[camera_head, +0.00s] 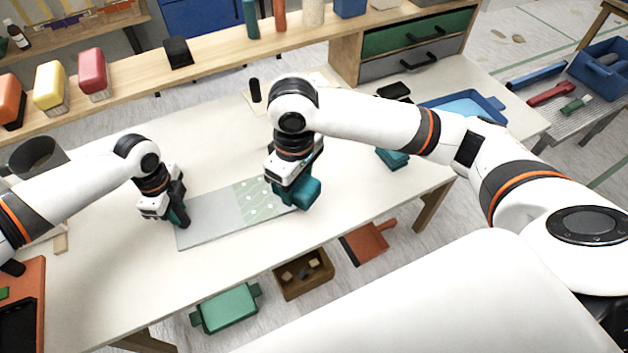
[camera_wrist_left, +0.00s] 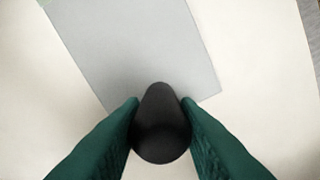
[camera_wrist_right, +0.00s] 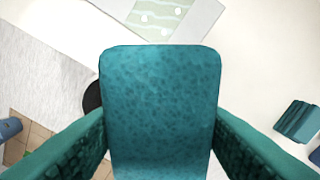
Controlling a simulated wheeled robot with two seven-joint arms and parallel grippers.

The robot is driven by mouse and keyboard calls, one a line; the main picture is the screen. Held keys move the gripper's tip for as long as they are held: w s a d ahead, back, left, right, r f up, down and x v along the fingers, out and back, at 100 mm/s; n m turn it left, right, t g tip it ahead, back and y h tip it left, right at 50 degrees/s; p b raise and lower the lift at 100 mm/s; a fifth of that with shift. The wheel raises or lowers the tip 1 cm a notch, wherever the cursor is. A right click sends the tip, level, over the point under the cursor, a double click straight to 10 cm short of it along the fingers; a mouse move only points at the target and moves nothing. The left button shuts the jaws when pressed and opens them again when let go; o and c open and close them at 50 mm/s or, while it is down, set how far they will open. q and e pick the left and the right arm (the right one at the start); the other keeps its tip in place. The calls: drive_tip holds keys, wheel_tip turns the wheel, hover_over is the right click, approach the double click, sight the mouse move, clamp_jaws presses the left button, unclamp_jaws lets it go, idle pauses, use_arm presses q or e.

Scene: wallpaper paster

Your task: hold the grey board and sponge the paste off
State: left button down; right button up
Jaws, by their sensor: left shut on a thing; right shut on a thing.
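The grey board (camera_head: 208,220) lies flat on the pale table, with a pale green patch of paste with white spots (camera_head: 258,200) over its right part. My left gripper (camera_head: 178,215) is at the board's left end, shut on a black knob (camera_wrist_left: 160,130) that shows over the board's edge in the left wrist view. My right gripper (camera_head: 288,178) is shut on a teal sponge (camera_head: 300,193) at the board's right end. The sponge (camera_wrist_right: 160,110) fills the middle of the right wrist view, with the patch beyond it. Whether the sponge touches the board is hidden.
A second teal block (camera_head: 392,158) and a blue tray (camera_head: 470,105) lie to the right on the table (camera_head: 110,270). A shelf with coloured blocks (camera_head: 93,72) and a drawer unit (camera_head: 415,45) stand behind. A green bin (camera_head: 227,308) is on the floor in front.

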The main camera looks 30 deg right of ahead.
use_arm(q)
drive_tip(key=shift+s+f, duration=0.1)
drive_tip(key=shift+f, duration=0.1)
use_arm(e)
drive_tip(key=w+a+f+n, duration=0.4)
drive_tip(key=a+n, duration=0.3)
drive_tip(key=n, duration=0.4)
drive_tip(key=shift+w+f, duration=0.4)
drive_tip(key=shift+w, duration=0.3)
drive_tip(key=shift+f, duration=0.1)
drive_tip(key=shift+f, duration=3.15)
